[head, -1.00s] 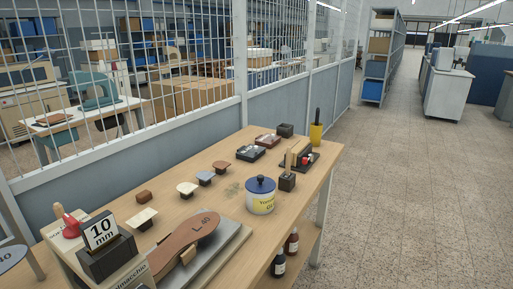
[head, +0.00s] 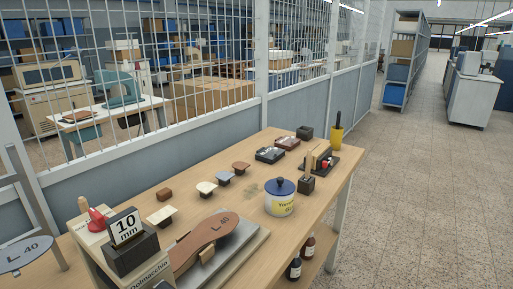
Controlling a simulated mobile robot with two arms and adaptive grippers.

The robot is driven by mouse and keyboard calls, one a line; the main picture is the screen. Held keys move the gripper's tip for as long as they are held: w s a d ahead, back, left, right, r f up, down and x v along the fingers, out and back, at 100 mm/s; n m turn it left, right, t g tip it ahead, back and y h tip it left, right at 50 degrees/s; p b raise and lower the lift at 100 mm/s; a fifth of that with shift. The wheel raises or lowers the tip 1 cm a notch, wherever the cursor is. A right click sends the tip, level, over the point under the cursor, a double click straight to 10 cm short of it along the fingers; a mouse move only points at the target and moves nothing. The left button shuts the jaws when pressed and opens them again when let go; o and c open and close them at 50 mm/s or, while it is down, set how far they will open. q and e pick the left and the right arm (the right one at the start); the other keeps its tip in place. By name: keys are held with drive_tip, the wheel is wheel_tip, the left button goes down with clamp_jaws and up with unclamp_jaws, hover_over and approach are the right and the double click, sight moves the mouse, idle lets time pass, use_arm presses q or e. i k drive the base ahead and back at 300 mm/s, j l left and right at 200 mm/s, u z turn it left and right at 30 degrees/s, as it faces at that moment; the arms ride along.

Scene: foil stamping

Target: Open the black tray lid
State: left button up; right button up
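A small black tray (head: 269,155) with a pale, clear-looking top lies flat near the back edge of the wooden workbench (head: 320,185). A similar brown tray (head: 287,143) sits just beyond it to the right, and a small black box (head: 305,132) stands farther on. At this size I cannot make out the black tray's lid edge clearly, but it looks closed. Neither of my grippers shows in the head view.
A white jar with a blue lid (head: 280,198) stands in front of the trays. Several mushroom-shaped stamps (head: 206,188) stand to their left. A yellow cup (head: 336,136) is at the far right corner. Open floor (head: 420,200) lies right of the bench.

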sight(270, 152)
drive_tip(key=i+l+u, duration=0.15)
drive_tip(key=u, duration=0.25)
drive_tip(key=i+l+u, duration=0.15)
drive_tip(key=l+u, duration=0.25)
drive_tip(key=i+l+u, duration=0.1)
drive_tip(key=u, duration=0.3)
drive_tip(key=i+l+u, duration=0.1)
drive_tip(key=l+u, duration=0.2)
drive_tip(key=l, duration=1.2)
drive_tip(key=l+u, duration=0.3)
drive_tip(key=l, duration=1.15)
